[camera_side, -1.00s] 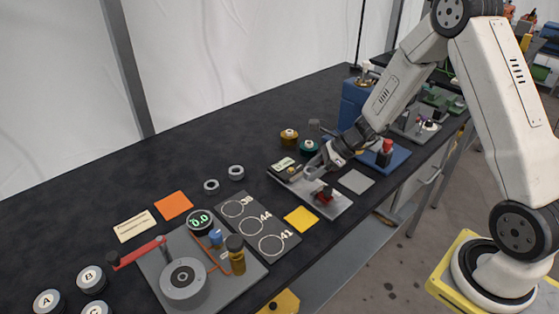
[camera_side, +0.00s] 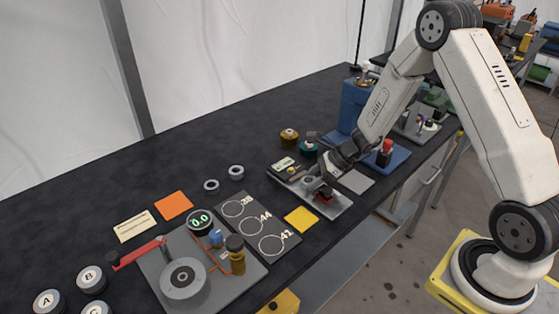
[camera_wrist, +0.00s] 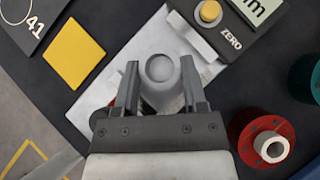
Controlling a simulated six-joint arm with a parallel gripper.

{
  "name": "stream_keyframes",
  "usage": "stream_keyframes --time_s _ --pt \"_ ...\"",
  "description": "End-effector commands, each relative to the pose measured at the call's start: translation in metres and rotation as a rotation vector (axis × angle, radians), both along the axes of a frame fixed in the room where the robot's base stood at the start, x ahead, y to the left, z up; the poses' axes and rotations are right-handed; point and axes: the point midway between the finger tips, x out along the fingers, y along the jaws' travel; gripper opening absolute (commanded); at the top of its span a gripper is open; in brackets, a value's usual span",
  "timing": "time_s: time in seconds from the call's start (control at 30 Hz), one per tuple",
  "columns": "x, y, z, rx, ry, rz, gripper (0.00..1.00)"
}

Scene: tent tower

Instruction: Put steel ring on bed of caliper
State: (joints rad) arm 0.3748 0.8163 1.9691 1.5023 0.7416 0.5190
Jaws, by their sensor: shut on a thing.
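The caliper is a pale metal plate (camera_side: 338,208) with a dark display block (camera_side: 284,164) at its far end and a red part (camera_side: 325,197) nearer the front. My gripper (camera_side: 316,183) is low over the middle of this plate. In the wrist view my gripper (camera_wrist: 160,76) is shut on a grey steel ring (camera_wrist: 160,68), with one finger on each side. The caliper's bed shows behind and beside the ring (camera_wrist: 140,45). The fingers and ring hide part of the bed, and I cannot tell whether the ring touches it.
Two other metal rings (camera_side: 211,184) (camera_side: 236,172) lie on the dark table left of the caliper. A dark board with circles marked 38, 44 and 41 (camera_side: 258,224) and a yellow square (camera_side: 301,219) are close by. A red flanged spool (camera_wrist: 265,140) is right of my gripper.

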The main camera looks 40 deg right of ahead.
Motion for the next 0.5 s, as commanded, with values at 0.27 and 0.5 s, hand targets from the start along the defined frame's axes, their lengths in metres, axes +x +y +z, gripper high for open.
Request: stream_keyframes --time_s 0.27,0.5 --pt "0.0001 0.0000 -0.0009 0.000 0.000 0.000 0.69" --pt "0.0001 -0.0001 0.0007 0.000 0.000 0.000 0.69"
